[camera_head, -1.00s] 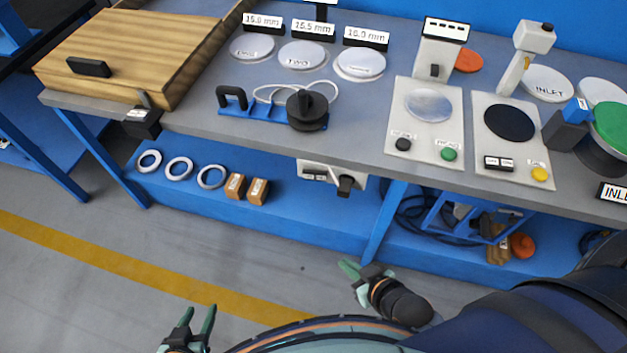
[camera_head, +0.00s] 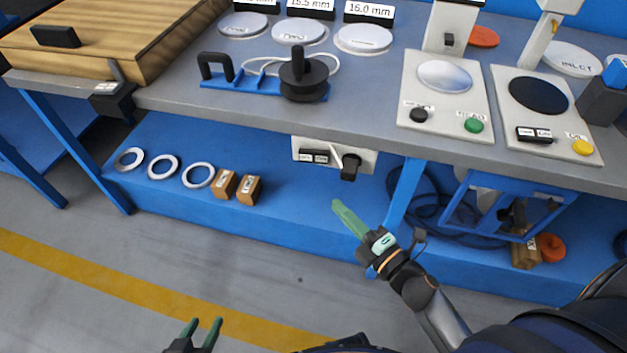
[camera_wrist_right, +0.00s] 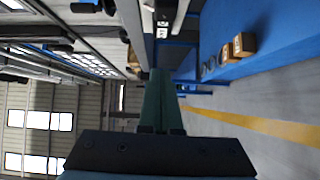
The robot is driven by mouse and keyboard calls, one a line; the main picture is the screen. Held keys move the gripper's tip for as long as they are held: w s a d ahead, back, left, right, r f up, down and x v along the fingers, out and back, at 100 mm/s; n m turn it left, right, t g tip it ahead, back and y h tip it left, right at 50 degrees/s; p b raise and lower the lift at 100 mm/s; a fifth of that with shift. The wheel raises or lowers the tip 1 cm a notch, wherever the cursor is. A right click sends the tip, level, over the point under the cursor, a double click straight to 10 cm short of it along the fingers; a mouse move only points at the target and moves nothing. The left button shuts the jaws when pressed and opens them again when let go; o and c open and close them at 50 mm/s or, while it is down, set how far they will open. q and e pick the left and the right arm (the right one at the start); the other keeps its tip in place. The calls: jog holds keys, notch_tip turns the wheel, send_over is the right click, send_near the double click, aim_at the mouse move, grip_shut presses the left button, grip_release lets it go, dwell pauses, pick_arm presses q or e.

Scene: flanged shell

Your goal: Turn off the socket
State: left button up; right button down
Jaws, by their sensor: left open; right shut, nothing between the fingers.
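The socket (camera_head: 303,143) is a white panel under the front edge of the workbench, with two small dark labels and a black knob (camera_head: 349,167) on its right part. A thin white lever-like mark shows beside the knob. My right gripper (camera_head: 338,204) is shut and empty, with its green fingers pointing up and left. It appears just below the knob in the head view, apart from it. In the right wrist view its closed fingers (camera_wrist_right: 160,85) point toward a small labelled white part, probably the socket. My left gripper (camera_head: 202,328) is open and empty, low over the floor.
The workbench top (camera_head: 380,110) holds a wooden box (camera_head: 120,40), a blue fixture (camera_head: 245,84) and two white stations (camera_head: 445,105). The blue lower shelf (camera_head: 290,205) holds metal rings (camera_head: 162,167) and small wooden blocks (camera_head: 235,186). A blue table leg (camera_head: 405,190) stands close to my right gripper.

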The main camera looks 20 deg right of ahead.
jog(key=shift+a+n, duration=0.1)
jog(key=shift+n, duration=0.2)
send_near(302, 156)
jog(key=w+a, duration=0.2)
jog(key=a, duration=0.2)
jog(key=w+d, duration=0.2)
jog(key=w, duration=0.1)
jog(key=shift+w+d, duration=0.1)
jog(key=shift+w, duration=0.1)
pick_arm(q)
jog(key=shift+s+a+f, duration=0.1)
jog(key=shift+f, duration=0.1)
